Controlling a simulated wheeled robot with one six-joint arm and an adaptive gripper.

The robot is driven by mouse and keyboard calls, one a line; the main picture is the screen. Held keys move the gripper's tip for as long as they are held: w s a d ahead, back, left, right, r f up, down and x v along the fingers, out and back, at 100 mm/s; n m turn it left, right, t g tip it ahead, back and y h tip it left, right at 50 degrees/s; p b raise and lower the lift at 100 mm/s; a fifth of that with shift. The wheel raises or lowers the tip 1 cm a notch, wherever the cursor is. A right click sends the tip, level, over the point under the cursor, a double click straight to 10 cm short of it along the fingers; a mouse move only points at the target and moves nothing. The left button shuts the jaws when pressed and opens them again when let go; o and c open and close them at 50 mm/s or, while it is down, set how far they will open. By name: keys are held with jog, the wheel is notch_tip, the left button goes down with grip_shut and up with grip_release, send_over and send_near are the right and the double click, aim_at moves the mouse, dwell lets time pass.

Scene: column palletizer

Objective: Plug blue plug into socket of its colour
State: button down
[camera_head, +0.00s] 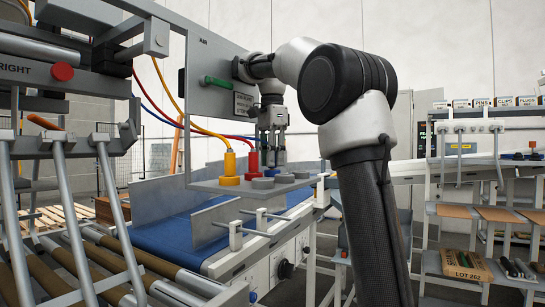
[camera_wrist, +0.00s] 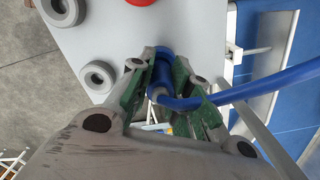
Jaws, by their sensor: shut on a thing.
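My gripper (camera_head: 271,158) points down over the shelf of the grey panel and is shut on the blue plug. In the wrist view the blue plug (camera_wrist: 163,66) sits between the green finger pads of my gripper (camera_wrist: 167,82). Its blue cable (camera_wrist: 240,90) runs off to the right. The plug's tip is close to the shelf plate (camera_wrist: 110,38). The blue socket is not clearly visible; the plug and fingers cover that spot, so I cannot tell whether the plug is seated. In the head view the fingers largely hide the plug.
A yellow plug (camera_head: 230,163) and a red plug (camera_head: 253,161) stand upright on the shelf. Several grey round fittings (camera_head: 263,183) lie near its front edge. The upright panel (camera_head: 212,105) stands behind. A blue conveyor (camera_head: 180,240) runs below.

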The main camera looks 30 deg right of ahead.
jog(key=c, duration=1.3)
grip_release()
jog(key=shift+o, duration=0.2)
jog(key=shift+r, duration=0.4)
jog(key=r, duration=0.4)
jog(key=shift+s, duration=0.3)
jog(key=s, duration=0.4)
jog(key=s+a, duration=0.1)
jog(key=s, duration=0.6)
jog(key=shift+s+a+r, duration=0.15)
jog(key=shift+s+r, duration=0.25)
